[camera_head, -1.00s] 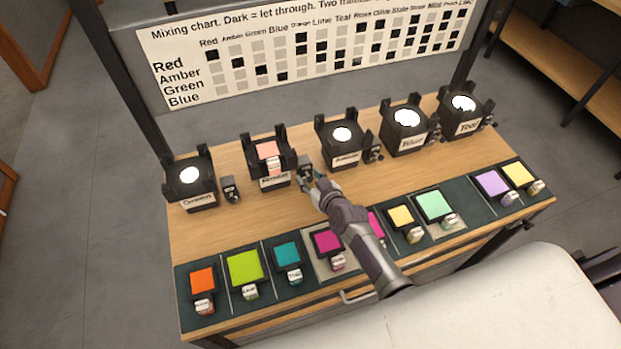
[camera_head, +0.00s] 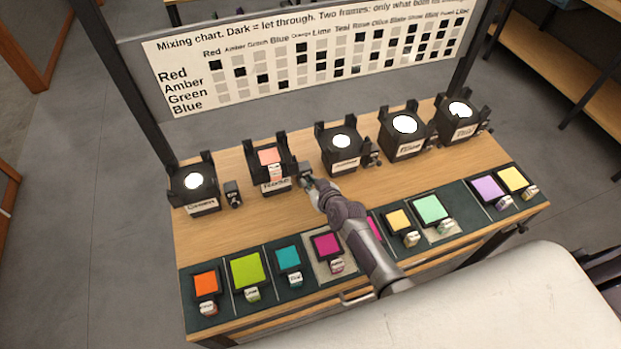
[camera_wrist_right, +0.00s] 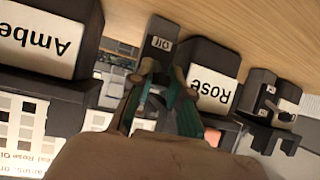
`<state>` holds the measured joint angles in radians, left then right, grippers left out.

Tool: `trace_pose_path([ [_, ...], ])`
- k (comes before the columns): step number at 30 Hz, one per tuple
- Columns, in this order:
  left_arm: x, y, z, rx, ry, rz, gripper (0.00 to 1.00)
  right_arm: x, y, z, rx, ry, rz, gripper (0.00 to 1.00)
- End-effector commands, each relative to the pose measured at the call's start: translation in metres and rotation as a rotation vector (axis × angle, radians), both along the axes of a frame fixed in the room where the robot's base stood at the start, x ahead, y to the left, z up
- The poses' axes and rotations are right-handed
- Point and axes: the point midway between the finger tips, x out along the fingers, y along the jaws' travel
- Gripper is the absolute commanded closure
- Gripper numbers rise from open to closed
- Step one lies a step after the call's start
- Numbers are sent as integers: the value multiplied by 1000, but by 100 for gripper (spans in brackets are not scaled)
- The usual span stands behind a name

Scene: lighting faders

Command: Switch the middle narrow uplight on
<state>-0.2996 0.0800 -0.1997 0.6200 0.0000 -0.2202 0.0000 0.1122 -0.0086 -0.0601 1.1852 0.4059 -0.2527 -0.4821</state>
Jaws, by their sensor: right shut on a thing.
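Several black uplights stand in a row along the back of the wooden bench. The Rose uplight (camera_head: 273,179), second from the left, carries a pink frame on top. To its right is a small dark switch box (camera_head: 306,173). In the wrist view, seen upside down, the box bears an "Off" label (camera_wrist_right: 161,43) and stands between the Rose label (camera_wrist_right: 211,88) and the Amber label (camera_wrist_right: 37,35). My right gripper (camera_head: 311,184) is at this switch, its fingers (camera_wrist_right: 160,88) closed on the small switch lever, which they mostly hide. My left gripper is not in view.
The Amber uplight (camera_head: 340,150) stands close to the right of the gripper. A mixing chart (camera_head: 310,58) stands behind.

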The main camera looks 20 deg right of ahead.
Motion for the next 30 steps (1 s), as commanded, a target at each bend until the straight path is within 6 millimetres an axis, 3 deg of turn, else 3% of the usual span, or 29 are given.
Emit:
trace_pose_path([
  [8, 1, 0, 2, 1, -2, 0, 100, 0, 0, 0, 1, 8, 0, 100],
  [9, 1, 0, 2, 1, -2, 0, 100, 0, 0, 0, 1, 7, 0, 79],
  [13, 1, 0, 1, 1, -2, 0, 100, 0, 0, 0, 1, 7, 0, 58],
  [24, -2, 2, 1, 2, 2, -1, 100, -2, 0, 1, 2, 6, -1, 56],
  [30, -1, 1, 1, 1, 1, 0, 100, -20, -3, 10, 2, 6, -1, 56],
])
